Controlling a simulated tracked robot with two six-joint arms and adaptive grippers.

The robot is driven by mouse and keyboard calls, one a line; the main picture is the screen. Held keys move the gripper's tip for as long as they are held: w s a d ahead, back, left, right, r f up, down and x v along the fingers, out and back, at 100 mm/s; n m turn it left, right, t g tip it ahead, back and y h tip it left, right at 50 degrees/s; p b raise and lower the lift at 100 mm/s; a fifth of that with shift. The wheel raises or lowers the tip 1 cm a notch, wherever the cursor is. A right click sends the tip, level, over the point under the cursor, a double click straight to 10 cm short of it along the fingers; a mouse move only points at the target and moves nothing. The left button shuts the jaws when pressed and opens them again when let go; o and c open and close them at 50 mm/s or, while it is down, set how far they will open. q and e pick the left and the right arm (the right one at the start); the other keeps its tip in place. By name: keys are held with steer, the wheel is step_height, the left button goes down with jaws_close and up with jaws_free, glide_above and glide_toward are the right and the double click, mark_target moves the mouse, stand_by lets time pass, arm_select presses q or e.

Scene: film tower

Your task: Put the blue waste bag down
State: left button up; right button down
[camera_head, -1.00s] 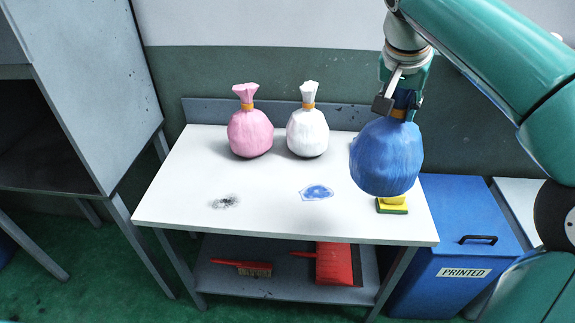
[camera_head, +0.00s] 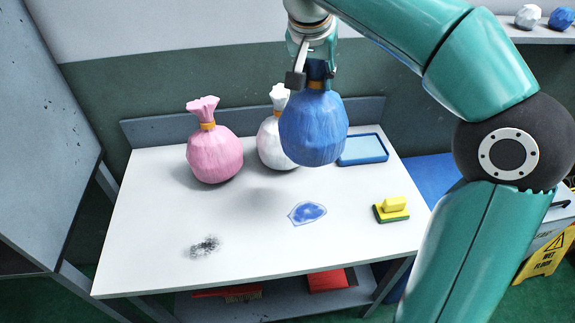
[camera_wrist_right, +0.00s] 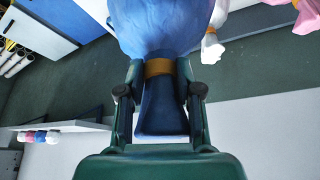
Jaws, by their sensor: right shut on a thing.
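The blue waste bag (camera_head: 313,130) hangs upright from my right gripper (camera_head: 316,80) in the head view, in front of part of the white bag. The gripper is shut on the bag's gathered neck, by its orange tie. In the right wrist view the neck (camera_wrist_right: 162,108) sits between the two fingers of the right gripper (camera_wrist_right: 160,95). The bag appears to be held above the white table (camera_head: 150,225); the exact gap is hard to judge. The pink bag (camera_head: 215,155) and the white bag (camera_head: 270,150) stand on the table. My left gripper is not in view.
A blue-rimmed tray (camera_head: 364,149) lies at the table's back right. A yellow and green sponge (camera_head: 391,209) is at the right edge. A blue stain (camera_head: 307,212) and a dark smudge (camera_head: 204,246) mark the tabletop. The front left of the table is otherwise clear.

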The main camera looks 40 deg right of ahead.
mark_target(317, 135)
steer(key=f, duration=0.4)
steer(key=f+b, duration=0.1)
steer(key=f, duration=0.4)
steer(key=s+f, duration=0.1)
steer(key=f, duration=0.4)
steer(key=shift+d, duration=0.4)
steer(key=shift+f, duration=2.25)
steer(key=c, duration=1.2)
jaws_free()
steer(key=o, duration=0.4)
steer(key=shift+o, duration=0.2)
